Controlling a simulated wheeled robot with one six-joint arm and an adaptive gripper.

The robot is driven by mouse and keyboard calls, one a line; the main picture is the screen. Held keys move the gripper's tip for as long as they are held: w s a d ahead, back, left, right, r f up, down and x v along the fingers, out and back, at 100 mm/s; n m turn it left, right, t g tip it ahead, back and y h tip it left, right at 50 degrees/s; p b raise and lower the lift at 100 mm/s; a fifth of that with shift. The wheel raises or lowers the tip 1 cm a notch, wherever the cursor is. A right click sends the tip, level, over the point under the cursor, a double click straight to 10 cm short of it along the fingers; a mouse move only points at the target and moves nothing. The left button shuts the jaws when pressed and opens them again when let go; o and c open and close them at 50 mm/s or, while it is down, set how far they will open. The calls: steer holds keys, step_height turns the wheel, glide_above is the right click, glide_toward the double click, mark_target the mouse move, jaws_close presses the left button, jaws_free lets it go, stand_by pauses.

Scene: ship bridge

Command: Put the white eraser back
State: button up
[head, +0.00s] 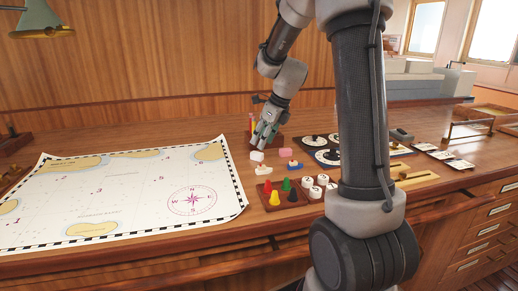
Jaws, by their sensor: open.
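A small pale block (257,156), which looks like the white eraser, lies on the wooden desk right of the chart. My gripper (262,142) is open and points down, just above and behind this block in the picture. The fingers look empty and apart from the block, though the gap is too small to judge. A pink block (289,153) lies a little to the right. A brown holder (279,142) with coloured upright items stands behind my gripper, which partly hides it.
A large chart (120,195) covers the left of the desk. Two toy boats, one white and red (263,170) and one blue (295,166), stand in front. A tray of coloured pawns (268,204), white round pieces (320,181) and a dark dial panel (322,157) crowd the right.

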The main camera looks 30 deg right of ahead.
steer(key=s+a+r+n, duration=0.1)
steer(key=s+r+n, duration=0.6)
steer(key=s+r, duration=0.25)
steer(key=s+a+n+h, duration=0.1)
steer(key=s+n+h, duration=0.1)
steer(key=s+n, duration=1.8)
steer(key=shift+s+a+f+n+h, duration=0.3)
steer(key=shift+s+f+n, duration=0.1)
steer(key=shift+n, duration=0.7)
steer(key=shift+s, duration=0.1)
